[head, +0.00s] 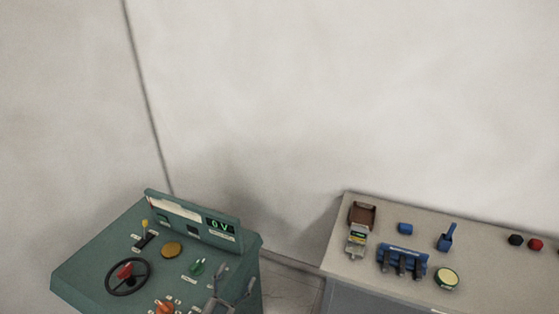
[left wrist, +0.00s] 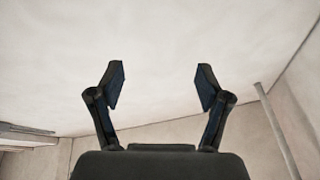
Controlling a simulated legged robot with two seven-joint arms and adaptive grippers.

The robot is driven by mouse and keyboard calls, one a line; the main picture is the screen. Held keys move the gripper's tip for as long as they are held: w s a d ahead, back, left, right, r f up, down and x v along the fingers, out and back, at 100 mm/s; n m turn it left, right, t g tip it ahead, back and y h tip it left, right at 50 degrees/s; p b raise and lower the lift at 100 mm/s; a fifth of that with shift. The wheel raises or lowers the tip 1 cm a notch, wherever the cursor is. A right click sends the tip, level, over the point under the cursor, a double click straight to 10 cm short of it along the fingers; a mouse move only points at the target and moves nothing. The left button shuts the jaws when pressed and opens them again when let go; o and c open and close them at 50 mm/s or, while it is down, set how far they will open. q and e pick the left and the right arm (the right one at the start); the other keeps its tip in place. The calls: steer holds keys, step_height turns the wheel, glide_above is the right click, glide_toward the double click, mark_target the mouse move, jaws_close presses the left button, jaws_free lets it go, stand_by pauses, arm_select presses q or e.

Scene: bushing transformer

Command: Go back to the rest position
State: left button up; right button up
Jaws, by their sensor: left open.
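My left gripper (head: 233,283) shows at the bottom edge of the head view, in front of the right side of the green control console (head: 75,272). In the left wrist view its two fingers (left wrist: 162,84) stand wide apart with nothing between them, against a plain pale surface. It is open and empty. I cannot tell from the head view how far it is from the console. My right gripper is in neither view.
A grey table (head: 480,275) at right holds a blue block with black levers (head: 402,262) and other parts. A gap separates them.

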arm_select(q)
steer(key=s+a+f+n+g+y, duration=0.3)
steer(key=a+f+n+y, duration=0.25)
steer(key=f, duration=0.25)
steer(key=s+a+f+n+g+y, duration=0.35)
steer(key=a+f+y, duration=0.2)
steer(key=f, duration=0.25)
steer(key=s+d+f+g+h, duration=0.1)
steer(key=s+f+g, duration=0.45)
steer(key=s, duration=0.45)
steer(key=s+f+g, duration=0.4)
steer(key=s+f, duration=0.2)
steer(key=s, duration=0.3)
steer(key=s+f+g+b, duration=0.1)
steer(key=s+f+b, duration=0.1)
steer(key=f, duration=1.4)
steer(key=s+f+g+b, duration=0.1)
steer(key=s+f+b, duration=0.1)
steer(key=f, duration=1.3)
steer(key=s+a+f+b, duration=0.2)
steer(key=s+a+f, duration=0.1)
steer(key=s+f, duration=1.3)
step_height(320, 180, down, 2)
steer(key=shift+s+f+m+g, duration=0.1)
steer(key=shift+s+m+g, duration=0.25)
steer(key=shift+m+g, duration=0.05)
